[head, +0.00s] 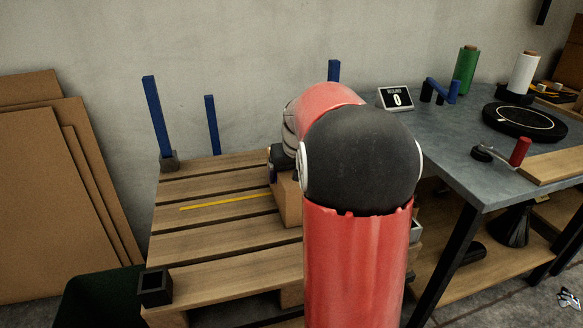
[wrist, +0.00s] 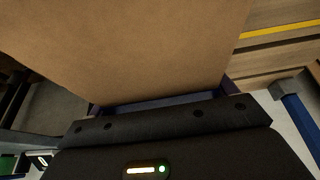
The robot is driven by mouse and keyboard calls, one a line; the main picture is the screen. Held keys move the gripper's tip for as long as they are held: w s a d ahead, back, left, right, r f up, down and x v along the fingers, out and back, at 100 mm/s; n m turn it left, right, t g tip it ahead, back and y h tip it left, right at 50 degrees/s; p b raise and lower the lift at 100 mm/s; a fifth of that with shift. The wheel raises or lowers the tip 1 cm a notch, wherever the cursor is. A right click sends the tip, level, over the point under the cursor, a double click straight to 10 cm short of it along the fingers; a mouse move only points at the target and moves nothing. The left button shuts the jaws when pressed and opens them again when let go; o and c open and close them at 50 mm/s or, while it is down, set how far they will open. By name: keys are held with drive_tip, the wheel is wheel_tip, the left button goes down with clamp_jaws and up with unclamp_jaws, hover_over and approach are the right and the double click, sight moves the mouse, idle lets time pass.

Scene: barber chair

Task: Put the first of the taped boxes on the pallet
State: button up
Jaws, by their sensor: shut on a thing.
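A brown cardboard box (head: 287,203) shows beside my red arm in the head view, at the right part of the pallet. My arm hides much of it, and I see no tape on the faces in view. The box (wrist: 130,45) fills the upper middle of the wrist view. My gripper (wrist: 162,98) is shut on it, with a blue finger at either side. The wooden pallet (head: 220,238) has slats, a yellow line across them and blue posts at its edges. I cannot tell whether the box touches the slats or hangs just above them.
A grey workbench (head: 440,138) stands to the right, with a green spool (head: 466,70), a white spool (head: 523,72), a black turntable (head: 525,119) and a small display (head: 395,98). Flat cardboard sheets (head: 55,190) lean on the left wall. The pallet's left side is clear.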

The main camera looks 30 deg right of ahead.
drive_tip(key=shift+w+r, duration=0.1)
drive_tip(key=shift+r, duration=0.05)
drive_tip(key=o, duration=1.9)
drive_tip(key=shift+f, duration=0.2)
drive_tip(key=shift+r, duration=0.1)
